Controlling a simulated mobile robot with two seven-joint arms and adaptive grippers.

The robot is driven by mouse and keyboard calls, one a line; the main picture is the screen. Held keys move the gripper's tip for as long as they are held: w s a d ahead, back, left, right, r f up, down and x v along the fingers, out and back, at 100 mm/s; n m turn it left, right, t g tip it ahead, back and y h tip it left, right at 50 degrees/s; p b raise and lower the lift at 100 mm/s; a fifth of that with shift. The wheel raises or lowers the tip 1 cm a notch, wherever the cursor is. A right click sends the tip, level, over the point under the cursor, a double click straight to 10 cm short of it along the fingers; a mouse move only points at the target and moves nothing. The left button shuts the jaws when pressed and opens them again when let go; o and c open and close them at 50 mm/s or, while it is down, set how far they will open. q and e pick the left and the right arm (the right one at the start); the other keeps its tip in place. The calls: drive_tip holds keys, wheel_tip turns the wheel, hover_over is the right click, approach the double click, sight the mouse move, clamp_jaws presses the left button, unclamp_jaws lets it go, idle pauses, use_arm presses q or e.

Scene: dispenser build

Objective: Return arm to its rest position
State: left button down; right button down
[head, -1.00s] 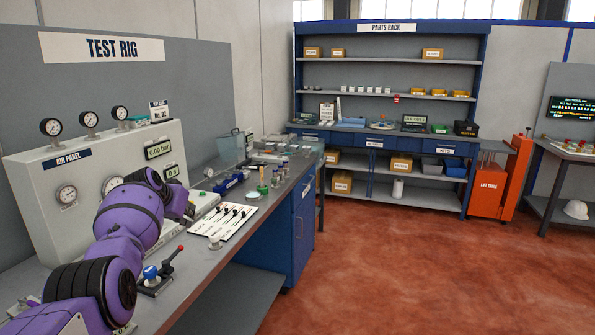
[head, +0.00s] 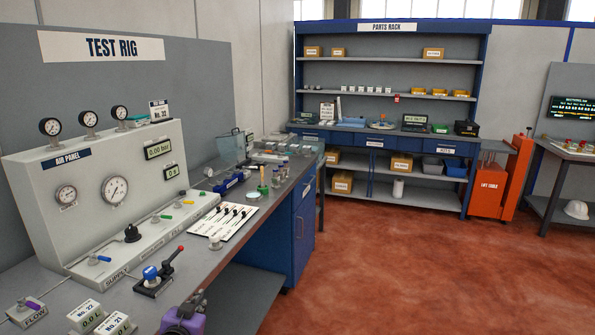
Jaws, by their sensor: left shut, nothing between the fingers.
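My left gripper (head: 191,304) shows only in part at the bottom edge of the head view, in front of the test rig bench (head: 240,240). It is shut and empty. A piece of purple housing shows with it, and the rest of the arm is out of the picture. It is apart from the air panel (head: 85,200) and nearer to me than the blue-knobbed lever valve (head: 160,272). My right gripper is not in view.
The bench holds a white card with several black levers (head: 225,221), small displays numbered 22 and 21 (head: 88,314), and a flow block (head: 28,309). The parts rack (head: 385,110) stands at the back. The red floor (head: 400,270) to the right is clear.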

use_arm(q)
drive_tip(key=s+d+f+g, duration=0.1)
drive_tip(key=s+f, duration=0.5)
drive_tip(key=s, duration=0.8)
drive_tip(key=s+d+f+n+g, duration=0.1)
drive_tip(key=s+d+f, duration=0.3)
drive_tip(key=s, duration=1)
drive_tip(key=s+d+f+g, duration=0.2)
drive_tip(key=s+f, duration=0.7)
drive_tip(key=s, duration=0.6)
drive_tip(key=shift+d+f+n+g+h, duration=0.3)
drive_tip(key=shift+f+n+g, duration=0.1)
drive_tip(key=shift+g, duration=0.1)
